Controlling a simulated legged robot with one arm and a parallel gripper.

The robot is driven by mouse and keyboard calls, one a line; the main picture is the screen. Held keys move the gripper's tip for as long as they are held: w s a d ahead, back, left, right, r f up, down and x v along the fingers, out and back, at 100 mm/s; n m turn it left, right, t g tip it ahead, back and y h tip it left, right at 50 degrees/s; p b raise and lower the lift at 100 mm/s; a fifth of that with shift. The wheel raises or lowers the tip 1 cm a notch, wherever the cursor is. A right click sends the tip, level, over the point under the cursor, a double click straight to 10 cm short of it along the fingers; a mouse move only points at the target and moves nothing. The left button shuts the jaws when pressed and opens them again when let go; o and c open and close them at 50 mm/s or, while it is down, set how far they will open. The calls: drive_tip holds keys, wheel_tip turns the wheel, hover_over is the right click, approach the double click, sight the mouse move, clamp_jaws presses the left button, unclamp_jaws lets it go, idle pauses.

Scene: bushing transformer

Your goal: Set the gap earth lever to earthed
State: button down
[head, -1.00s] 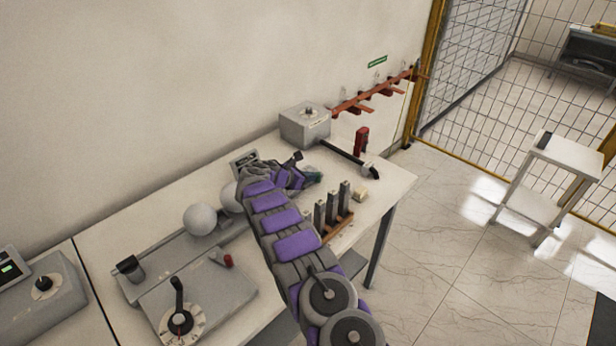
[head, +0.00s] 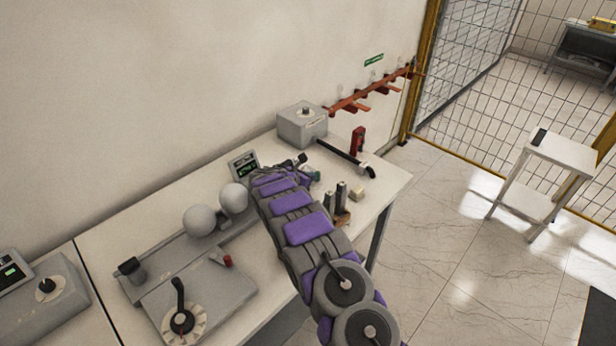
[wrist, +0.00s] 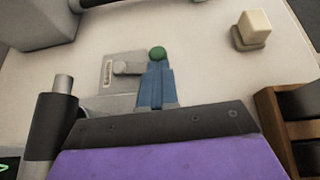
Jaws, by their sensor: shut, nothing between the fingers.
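A small lever with a green knob (wrist: 157,53) stands on a grey plate with a pale label strip (wrist: 108,72) in the wrist view. Its grey arm runs right from a pivot on the plate toward the knob. I cannot read the label, so I cannot tell for sure that it is the gap earth lever. My gripper (wrist: 156,82) has its blue-grey fingers together and empty, with the tips close to the knob; contact cannot be told. In the head view the green knob (head: 315,176) shows just beyond my gripper, whose fingers are mostly hidden by my arm.
Two grey spheres (head: 217,208) stand left of my arm. A red-knobbed lever (head: 227,261) and a dial (head: 181,322) are nearer. A grey box (head: 301,124) with a dark rod is behind. A pale block (wrist: 254,27) and a wooden rack (wrist: 272,125) lie right.

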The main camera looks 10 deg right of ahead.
drive_tip(key=shift+w+d+n+t+y+b, duration=0.15)
drive_tip(key=shift+d+n+t+y+b, duration=0.9)
drive_tip(key=shift+d+n, duration=0.3)
drive_tip(key=shift+w+d+r, duration=0.1)
drive_tip(key=shift+w+d, duration=0.2)
drive_tip(key=shift+d, duration=0.25)
drive_tip(key=shift+d, duration=0.1)
drive_tip(key=shift+r, duration=0.1)
